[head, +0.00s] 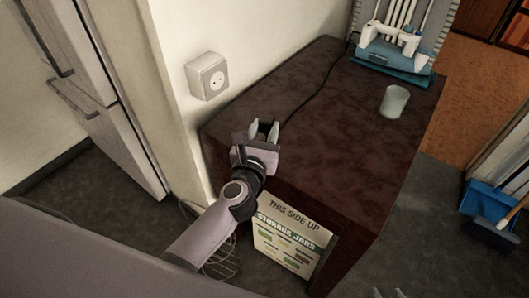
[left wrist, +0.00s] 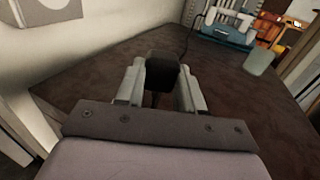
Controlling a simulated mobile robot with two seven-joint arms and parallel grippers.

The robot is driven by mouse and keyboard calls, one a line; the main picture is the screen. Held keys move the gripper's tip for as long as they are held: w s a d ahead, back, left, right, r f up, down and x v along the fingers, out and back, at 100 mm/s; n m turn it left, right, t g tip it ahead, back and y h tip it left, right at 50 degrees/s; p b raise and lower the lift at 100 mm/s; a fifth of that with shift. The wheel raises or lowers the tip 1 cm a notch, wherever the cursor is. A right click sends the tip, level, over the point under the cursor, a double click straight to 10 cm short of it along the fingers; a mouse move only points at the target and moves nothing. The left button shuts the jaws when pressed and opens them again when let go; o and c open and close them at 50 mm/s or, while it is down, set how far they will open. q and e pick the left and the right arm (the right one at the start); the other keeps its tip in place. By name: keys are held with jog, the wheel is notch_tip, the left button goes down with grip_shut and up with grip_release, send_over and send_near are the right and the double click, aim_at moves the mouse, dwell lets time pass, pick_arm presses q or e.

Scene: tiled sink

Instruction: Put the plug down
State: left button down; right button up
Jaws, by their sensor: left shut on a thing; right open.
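My left gripper (head: 263,130) is over the near left part of the dark brown tabletop (head: 340,120). It is shut on a black plug (left wrist: 162,73), which sits between its two fingers in the left wrist view. In the head view the fingers largely hide the plug. A thin black cable (head: 318,90) runs from near the plug back across the tabletop. I cannot tell whether the plug touches the surface. My right gripper (head: 387,293) shows only as fingertips at the bottom edge of the head view, apart and empty.
A wall socket (head: 207,77) is on the wall to the left. A blue and white device (head: 394,50) stands at the back, with a pale rounded object (head: 394,101) near it. A storage jars box (head: 285,240) is below the table's front. The table's middle is clear.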

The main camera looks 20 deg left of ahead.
pick_arm(q)
notch_tip(320, 180, down, 4)
jog(key=shift+b, duration=1.15)
jog(key=shift+f, duration=0.45)
jog(key=shift+f+b, duration=0.6)
jog(key=shift+b, duration=0.2)
jog(key=c, duration=0.7)
grip_release()
